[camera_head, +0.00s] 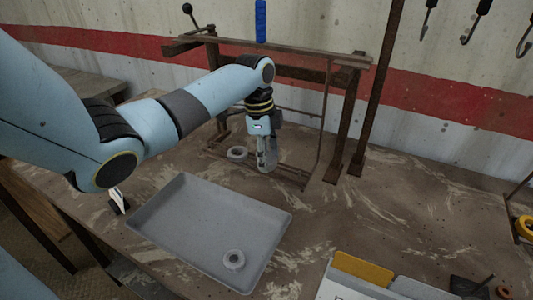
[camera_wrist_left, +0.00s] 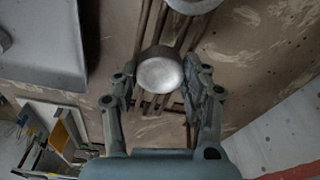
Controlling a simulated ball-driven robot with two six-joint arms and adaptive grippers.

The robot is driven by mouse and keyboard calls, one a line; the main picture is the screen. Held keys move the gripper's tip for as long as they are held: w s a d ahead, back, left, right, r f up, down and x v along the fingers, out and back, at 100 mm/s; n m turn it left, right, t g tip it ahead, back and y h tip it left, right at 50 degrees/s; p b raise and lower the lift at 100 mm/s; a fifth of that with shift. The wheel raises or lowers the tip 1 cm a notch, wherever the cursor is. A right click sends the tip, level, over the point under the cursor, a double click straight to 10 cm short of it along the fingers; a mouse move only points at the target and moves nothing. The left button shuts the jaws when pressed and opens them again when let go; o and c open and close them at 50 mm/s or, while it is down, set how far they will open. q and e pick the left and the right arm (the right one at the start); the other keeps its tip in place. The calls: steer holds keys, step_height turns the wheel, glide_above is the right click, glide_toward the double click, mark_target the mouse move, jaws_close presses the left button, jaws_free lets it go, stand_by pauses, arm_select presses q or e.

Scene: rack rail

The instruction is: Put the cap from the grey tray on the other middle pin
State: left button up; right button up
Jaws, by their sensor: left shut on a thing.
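In the left wrist view, my left gripper (camera_wrist_left: 160,88) is shut on a round grey cap (camera_wrist_left: 160,74), seen face-on between the fingers above the rack's lower rails. The tray (camera_wrist_left: 40,45) also shows there. I cannot make out the middle pin; the gripper and held cap cover part of the lower rails.
A blue cylinder (camera_head: 261,20) stands above the rack's top rail. A rusty upright post (camera_head: 378,85) is on the right. Folders (camera_head: 362,268) lie at the front right, and a yellow roll (camera_head: 524,228) is at the right edge. The table right of the tray is fairly clear.

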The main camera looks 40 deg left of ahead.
stand_by(0.3)
arm_select(q)
steer(key=o, duration=1.1)
steer(key=shift+o, duration=0.2)
steer(key=shift+r, duration=0.1)
step_height(320, 180, up, 12)
steer(key=a, duration=0.1)
steer(key=shift+s, duration=0.35)
steer(key=shift+a, duration=0.1)
